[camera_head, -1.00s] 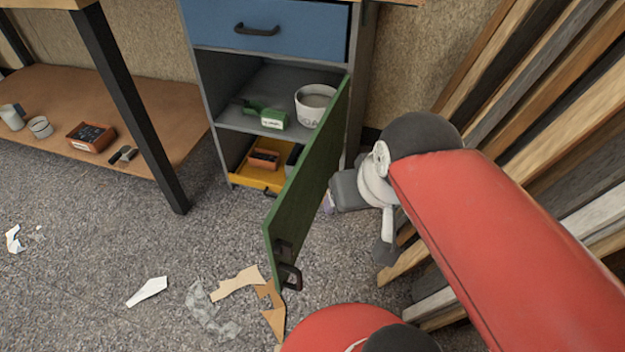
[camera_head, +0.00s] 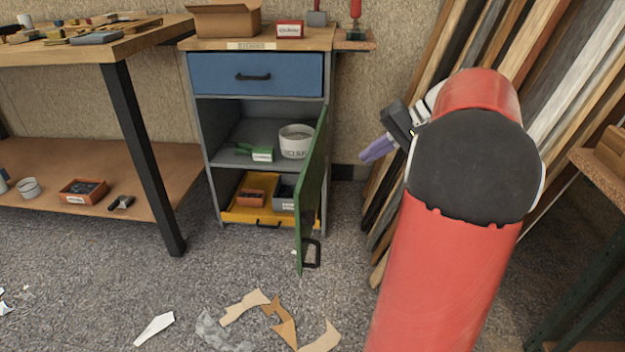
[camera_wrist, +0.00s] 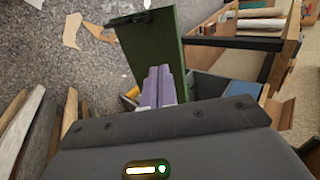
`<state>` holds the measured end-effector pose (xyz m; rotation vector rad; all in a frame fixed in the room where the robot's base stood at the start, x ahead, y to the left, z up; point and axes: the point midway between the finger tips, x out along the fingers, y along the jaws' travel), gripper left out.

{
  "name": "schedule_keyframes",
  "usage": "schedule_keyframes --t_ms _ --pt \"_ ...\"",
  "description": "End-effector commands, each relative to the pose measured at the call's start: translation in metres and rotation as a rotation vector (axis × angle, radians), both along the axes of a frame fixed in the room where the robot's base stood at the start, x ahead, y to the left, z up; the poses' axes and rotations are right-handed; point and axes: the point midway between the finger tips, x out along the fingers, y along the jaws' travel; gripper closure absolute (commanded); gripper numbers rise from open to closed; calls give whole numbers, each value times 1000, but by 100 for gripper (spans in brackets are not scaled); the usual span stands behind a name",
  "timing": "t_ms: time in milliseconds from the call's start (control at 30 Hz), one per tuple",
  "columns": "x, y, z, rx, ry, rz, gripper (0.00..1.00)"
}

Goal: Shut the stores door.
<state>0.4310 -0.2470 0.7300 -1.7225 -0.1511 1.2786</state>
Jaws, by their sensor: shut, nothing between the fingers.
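The green stores door (camera_head: 314,196) stands wide open, hinged on the right side of the grey cabinet and swung out toward me. Its black handle (camera_head: 311,253) is low on its free edge. In the wrist view the door (camera_wrist: 153,52) stands beyond my fingers, with its handle at the top. My gripper (camera_head: 372,154) has purple fingers, shut and empty, to the right of the door on its outer side. The gripper also shows in the wrist view (camera_wrist: 158,75); whether it touches the door I cannot tell.
Inside the cabinet (camera_head: 213,205) are a pot (camera_head: 296,141) and a yellow tray (camera_head: 245,214). A blue drawer (camera_head: 255,75) above is shut. Timber boards (camera_head: 420,100) lean at right. Scraps (camera_head: 245,308) lie on the floor before the door. A workbench (camera_head: 100,45) stands at left.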

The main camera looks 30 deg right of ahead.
Motion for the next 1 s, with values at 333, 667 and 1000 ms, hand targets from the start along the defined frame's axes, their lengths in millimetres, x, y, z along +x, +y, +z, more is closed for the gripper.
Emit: schedule_keyframes --t_ms 333,667,1000 --pt "25 35 -41 2 3 4 100" --pt "57 76 -66 -1 0 4 100" --pt "68 90 -66 -1 2 1 100"
